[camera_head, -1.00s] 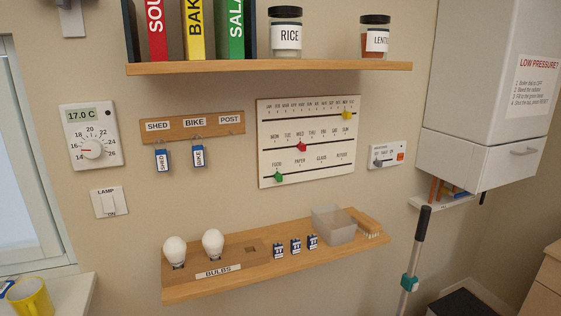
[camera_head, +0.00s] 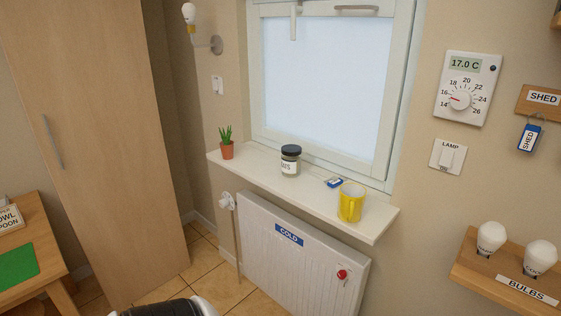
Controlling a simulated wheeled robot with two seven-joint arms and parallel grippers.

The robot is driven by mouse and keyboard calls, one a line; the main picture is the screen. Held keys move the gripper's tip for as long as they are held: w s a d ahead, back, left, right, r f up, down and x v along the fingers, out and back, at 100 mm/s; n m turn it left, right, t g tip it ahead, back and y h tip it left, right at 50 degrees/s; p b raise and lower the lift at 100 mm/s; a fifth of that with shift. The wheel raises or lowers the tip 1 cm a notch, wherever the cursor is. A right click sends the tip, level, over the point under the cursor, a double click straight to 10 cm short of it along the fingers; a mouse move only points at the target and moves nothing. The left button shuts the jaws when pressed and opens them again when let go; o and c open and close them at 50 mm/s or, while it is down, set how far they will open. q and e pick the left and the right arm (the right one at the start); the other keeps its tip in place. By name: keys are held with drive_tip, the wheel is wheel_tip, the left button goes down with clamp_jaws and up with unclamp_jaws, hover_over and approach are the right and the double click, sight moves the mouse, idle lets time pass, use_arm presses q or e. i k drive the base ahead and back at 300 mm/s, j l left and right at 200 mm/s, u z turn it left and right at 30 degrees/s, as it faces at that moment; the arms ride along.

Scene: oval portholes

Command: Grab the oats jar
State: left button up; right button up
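The oats jar (camera_head: 290,161) stands upright on the white windowsill (camera_head: 236,172), below the window. It is a clear jar with a dark lid and a white label on which part of the word OATS shows. No gripper is near it in the picture. Neither of my grippers can be made out in the head view.
On the sill, a potted plant (camera_head: 227,144) stands left of the jar; a blue tag (camera_head: 333,182) and a yellow mug (camera_head: 351,203) are to its right. A white radiator (camera_head: 300,255) is below. A tall wooden cupboard (camera_head: 95,130) stands at the left.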

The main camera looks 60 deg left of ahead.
sight(291, 155)
drive_tip(key=u, duration=1.8)
